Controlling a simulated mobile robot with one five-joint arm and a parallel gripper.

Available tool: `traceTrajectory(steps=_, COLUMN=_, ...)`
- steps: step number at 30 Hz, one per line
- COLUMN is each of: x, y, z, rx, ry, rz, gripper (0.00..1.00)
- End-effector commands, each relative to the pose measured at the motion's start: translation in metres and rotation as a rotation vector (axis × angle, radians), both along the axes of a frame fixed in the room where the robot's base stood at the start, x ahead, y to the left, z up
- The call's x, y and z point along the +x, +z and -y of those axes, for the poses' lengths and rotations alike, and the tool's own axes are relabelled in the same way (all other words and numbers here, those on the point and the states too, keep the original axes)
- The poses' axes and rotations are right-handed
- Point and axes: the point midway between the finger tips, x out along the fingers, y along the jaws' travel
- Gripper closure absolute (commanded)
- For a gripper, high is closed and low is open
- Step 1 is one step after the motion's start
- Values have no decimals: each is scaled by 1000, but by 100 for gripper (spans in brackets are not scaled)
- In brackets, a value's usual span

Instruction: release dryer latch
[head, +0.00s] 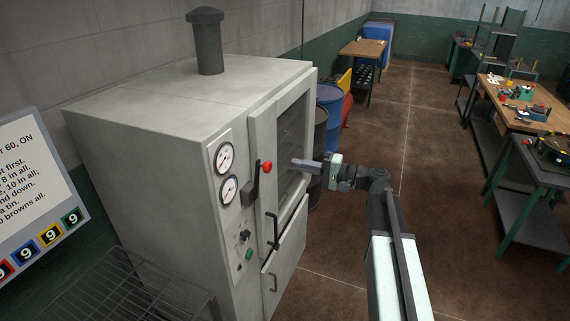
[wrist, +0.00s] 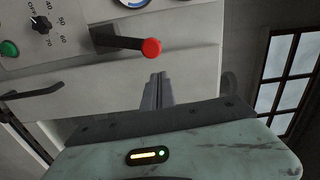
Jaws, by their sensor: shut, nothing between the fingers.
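The dryer (head: 165,115) is a tall grey cabinet at left in the head view. Its latch is a dark lever with a red knob (head: 267,167) beside the upper door's edge, near the gauges. In the wrist view the red knob (wrist: 151,48) is at the end of the dark lever (wrist: 120,41), just beyond the fingertips. My gripper (head: 296,162) is shut and empty, pointing at the dryer front, to the right of the knob. In the wrist view my gripper (wrist: 158,78) shows its closed fingers below the knob, with a gap between them. The upper door (head: 285,135) appears closed.
The panel has two gauges (head: 225,157), a dark dial (head: 245,236) and a green button (head: 249,254). Door handles (head: 273,230) stick out below the latch. A wire rack (head: 130,290) is at front left.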

Motion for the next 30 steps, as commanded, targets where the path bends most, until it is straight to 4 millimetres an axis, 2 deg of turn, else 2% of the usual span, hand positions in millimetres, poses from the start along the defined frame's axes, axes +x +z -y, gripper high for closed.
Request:
traceTrajectory(steps=3, x=-11, y=0, z=23, rx=-1, ry=-2, rz=0, gripper=100)
traceTrajectory(steps=9, x=-20, y=0, z=45, rx=-1, ry=-1, rz=0, gripper=100)
traceTrajectory(steps=20, x=-21, y=0, z=48, rx=-1, ry=0, rz=0, gripper=100)
traceTrajectory(steps=23, x=-22, y=-3, z=35, rx=-1, ry=18, rz=0, gripper=100)
traceTrajectory(steps=26, x=-30, y=-9, z=-2, rx=-6, ry=70, rz=-1, gripper=100)
traceTrajectory(steps=27, x=-39, y=-19, z=-19, rx=-39, ry=93, rz=-9, gripper=100)
traceTrajectory(steps=29, x=-53, y=-43, z=-42, rx=-126, ry=130, rz=-28, gripper=100)
traceTrajectory(steps=30, x=-64, y=-62, z=-54, rx=-200, ry=154, rz=-45, gripper=100)
